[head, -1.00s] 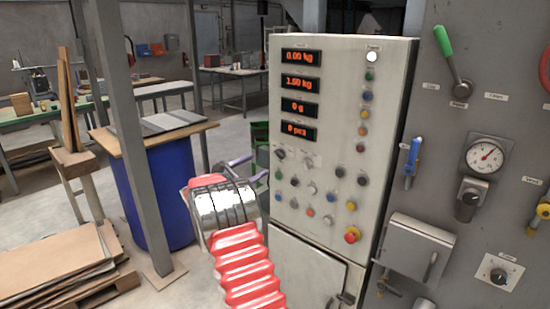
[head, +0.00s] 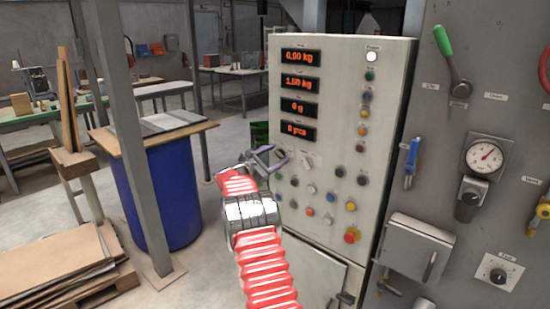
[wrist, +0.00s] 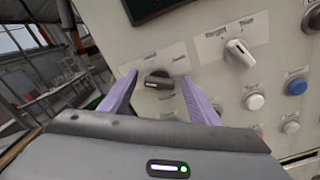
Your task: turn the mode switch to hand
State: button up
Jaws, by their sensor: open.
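A black rotary knob (wrist: 158,79), apparently the mode switch, is on the pale panel face in the wrist view. It has a small label at its upper left and upper right, both too blurred to read surely. Its grey grip looks roughly level. My gripper (wrist: 160,88) is open, its two lilac fingers on either side of the knob in the picture. I cannot tell whether they touch it. In the head view my gripper (head: 278,156) is at the left edge of the control cabinet (head: 340,60) and mostly hides the knob.
Push buttons, such as a blue one (wrist: 296,86), lie to the right and below. A red emergency button (head: 351,235) is lower on the cabinet. A blue drum (head: 170,190) stands left.

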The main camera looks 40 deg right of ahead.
jog(key=shift+c, duration=0.5)
jog(key=c, duration=0.9)
jog(key=shift+w+a+f, duration=0.1)
jog(key=shift+a+f, duration=0.05)
jog(key=shift+c, duration=0.3)
jog(key=shift+d+m, duration=0.2)
jog(key=shift+m, duration=0.1)
jog(key=m, duration=0.4)
jog(key=shift+s+d+m, duration=0.1)
jog(key=shift+s+m, duration=0.15)
jog(key=shift+m, duration=0.15)
jog(key=m, duration=0.6)
jog(key=shift+s+f+m, duration=0.1)
jog(key=shift+f+m, duration=0.1)
jog(key=shift+m, duration=0.1)
